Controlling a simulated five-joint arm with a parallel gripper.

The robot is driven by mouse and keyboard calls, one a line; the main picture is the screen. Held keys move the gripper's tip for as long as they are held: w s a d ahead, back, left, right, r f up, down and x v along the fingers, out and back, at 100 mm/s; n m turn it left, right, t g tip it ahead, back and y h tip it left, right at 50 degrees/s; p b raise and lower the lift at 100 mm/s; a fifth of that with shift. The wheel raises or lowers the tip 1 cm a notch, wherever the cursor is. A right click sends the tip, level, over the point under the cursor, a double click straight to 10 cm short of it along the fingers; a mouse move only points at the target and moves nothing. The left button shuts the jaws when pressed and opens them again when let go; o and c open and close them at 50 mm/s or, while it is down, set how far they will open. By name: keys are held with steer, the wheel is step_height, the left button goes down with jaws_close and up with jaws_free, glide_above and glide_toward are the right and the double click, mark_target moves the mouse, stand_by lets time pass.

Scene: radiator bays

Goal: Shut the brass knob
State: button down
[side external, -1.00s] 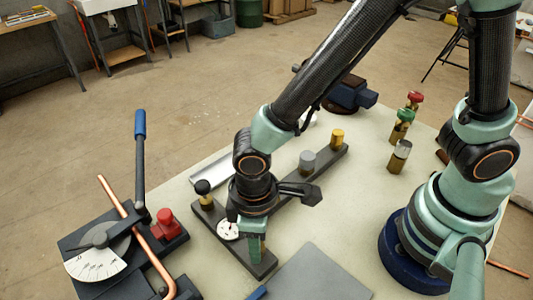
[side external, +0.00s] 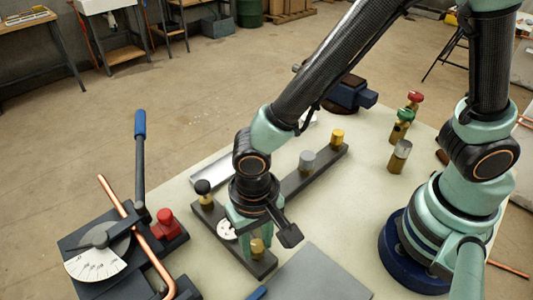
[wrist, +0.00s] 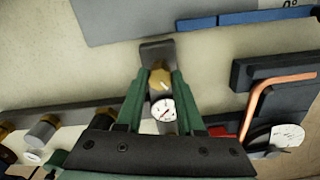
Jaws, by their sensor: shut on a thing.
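The brass knob (side external: 257,246) stands at the near end of a dark bar (side external: 268,266). In the wrist view the brass knob (wrist: 159,79) sits between the green fingers of my gripper (wrist: 161,76), which are shut on it. A pale mark shows on the knob's top. In the side view my gripper (side external: 253,240) points down over the knob, and its fingers and body partly hide the bar. A white dial gauge (side external: 227,230) lies close to the fingers, and it shows between them in the wrist view (wrist: 161,109).
A black knob (side external: 203,187), a grey knob (side external: 307,161) and a second yellow knob (side external: 337,136) stand nearby. A pipe bender with a blue lever (side external: 140,125) is at the left. A grey plate (side external: 320,275) lies in front. Brass valves (side external: 401,125) stand at the right.

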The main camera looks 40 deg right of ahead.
mark_target(256, 245)
steer(key=m, duration=0.6)
stand_by(0.6)
steer(key=c, duration=0.5)
jaws_free()
step_height(256, 245, up, 12)
steer(key=shift+r, duration=0.1)
